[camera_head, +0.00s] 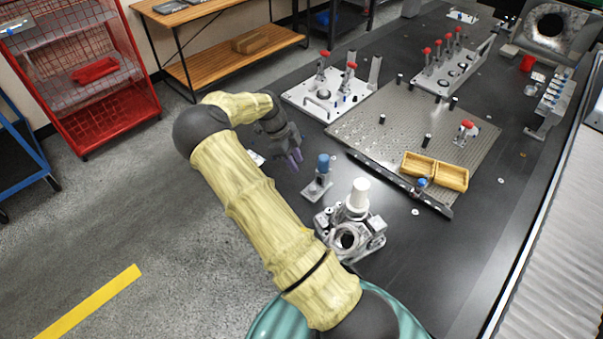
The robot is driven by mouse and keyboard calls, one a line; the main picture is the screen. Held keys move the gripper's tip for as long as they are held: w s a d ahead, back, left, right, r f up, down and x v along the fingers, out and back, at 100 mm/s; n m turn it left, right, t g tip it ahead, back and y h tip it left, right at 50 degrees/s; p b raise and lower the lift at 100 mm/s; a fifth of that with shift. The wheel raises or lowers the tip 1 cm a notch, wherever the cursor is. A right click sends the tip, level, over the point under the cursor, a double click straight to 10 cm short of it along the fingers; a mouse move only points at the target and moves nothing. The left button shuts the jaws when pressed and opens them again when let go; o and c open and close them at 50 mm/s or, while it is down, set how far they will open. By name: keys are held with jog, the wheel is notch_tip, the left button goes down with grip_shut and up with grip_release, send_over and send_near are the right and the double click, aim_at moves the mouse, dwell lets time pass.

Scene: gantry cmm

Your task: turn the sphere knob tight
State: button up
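No part is plainly marked as the sphere knob. A blue round-topped knob (323,161) stands upright on a small grey metal base (317,189) near the table's left edge, and it may be the one. A smaller blue knob (421,184) sits on the dark rail at the plate's front edge.
A metal casting with a white cylinder (360,191) stands in front of the knob's base. To the right are a perforated plate (370,128), a yellow two-part tray (437,167) and several red-topped clamps. A small pale item lies partly hidden behind my gripper.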

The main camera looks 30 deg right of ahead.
jog(key=v, duration=0.6)
dwell(0.3)
jog(key=s+a+r+n+t+y+p, duration=0.1)
jog(key=s+a+r+n, duration=0.3)
jog(key=s+n, duration=0.4)
jog(key=s+a+r+n+t+y+p, duration=0.1)
jog(key=s+a+r+n+t+p, duration=0.1)
jog(key=s+r+n, duration=0.3)
jog(key=s+a+r+n+t+y+p, duration=0.1)
jog(key=s+a+r+n, duration=0.4)
jog(key=s+n, duration=0.5)
jog(key=n+t+p, duration=0.1)
jog(key=n, duration=0.2)
jog(key=shift+s+a+t, duration=0.3)
jog(key=shift+s+a, duration=0.1)
